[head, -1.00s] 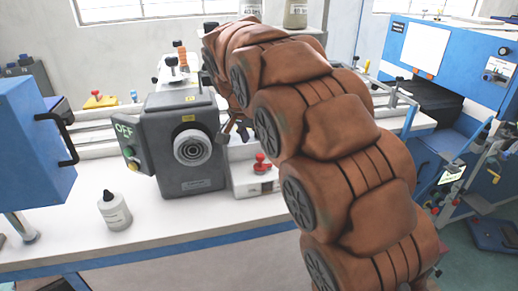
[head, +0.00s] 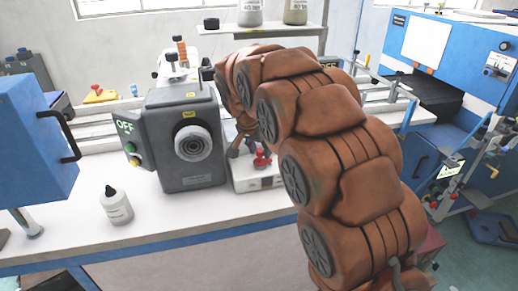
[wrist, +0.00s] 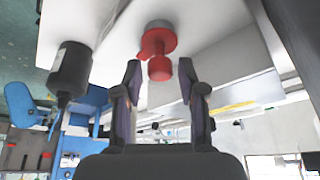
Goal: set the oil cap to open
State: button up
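A red knob with a side tab on a grey round base (head: 262,160) stands on a white box right of the grey machine; it may be the oil cap, but no label shows this. In the wrist view the red knob (wrist: 160,68) appears just beyond and between my fingertips, with no clear contact. My gripper (wrist: 160,78) is open, its two fingers apart on either side of the knob. In the head view my gripper (head: 242,142) is beside the knob, partly hidden by my arm.
The grey machine (head: 190,178) with an OFF panel (head: 126,127) stands close left of my gripper. A black cylinder (wrist: 70,70) is near the left finger in the wrist view. A white bottle (head: 117,208) stands on the table's front left; bare tabletop (head: 165,220) lies beside it.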

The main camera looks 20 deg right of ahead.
grip_shut()
